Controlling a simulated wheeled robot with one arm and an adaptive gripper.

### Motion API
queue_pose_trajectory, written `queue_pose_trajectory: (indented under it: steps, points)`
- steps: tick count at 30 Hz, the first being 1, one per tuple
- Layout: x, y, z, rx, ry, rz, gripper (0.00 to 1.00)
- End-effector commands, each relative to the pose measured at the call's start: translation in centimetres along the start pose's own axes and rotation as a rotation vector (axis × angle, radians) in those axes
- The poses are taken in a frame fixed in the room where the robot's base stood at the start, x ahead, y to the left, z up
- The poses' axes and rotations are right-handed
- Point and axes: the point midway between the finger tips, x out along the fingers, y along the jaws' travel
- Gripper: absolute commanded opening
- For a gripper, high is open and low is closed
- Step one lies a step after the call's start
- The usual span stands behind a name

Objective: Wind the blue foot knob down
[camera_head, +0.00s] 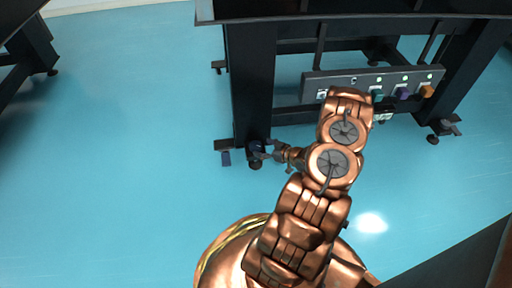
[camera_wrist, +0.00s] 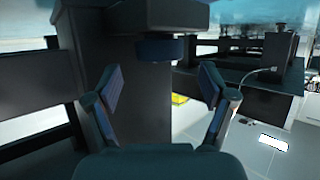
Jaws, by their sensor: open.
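The blue foot knob (camera_wrist: 158,48) is a dark blue round piece below a dark block in the wrist view, at the top middle. In the head view the knob (camera_head: 257,148) is small and dark at the bottom of the near left table leg (camera_head: 252,90). My gripper (camera_wrist: 160,84) is open, its two blue-padded fingers spread left and right of the knob's line, with the knob ahead of and above the fingertips in the picture. Nothing is between the pads. In the head view my gripper (camera_head: 270,154) is beside the foot, on its right; whether it touches cannot be told.
A grey panel (camera_head: 350,80) with several coloured modules hangs under the dark table (camera_head: 370,8). Another foot (camera_head: 440,134) stands at the right. The blue floor (camera_head: 130,150) left of the leg is clear. A small yellow item (camera_wrist: 180,99) shows beyond the fingers.

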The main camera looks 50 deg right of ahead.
Motion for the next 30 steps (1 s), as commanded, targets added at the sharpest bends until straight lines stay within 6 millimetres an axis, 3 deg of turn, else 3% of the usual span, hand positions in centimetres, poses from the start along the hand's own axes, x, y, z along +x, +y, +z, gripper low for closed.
queue_pose_trajectory:
  steps: [3,9,22,30]
  points:
    - [2.0,-0.1,0.3,-0.003,0.0,-0.003,0.82]
    - [4.1,0.1,0.2,-0.001,-0.001,0.0,0.82]
    - [4.8,0.1,0.1,0.001,-0.002,0.003,0.82]
    - [4.8,0.2,0.1,0.001,-0.002,0.004,0.55]
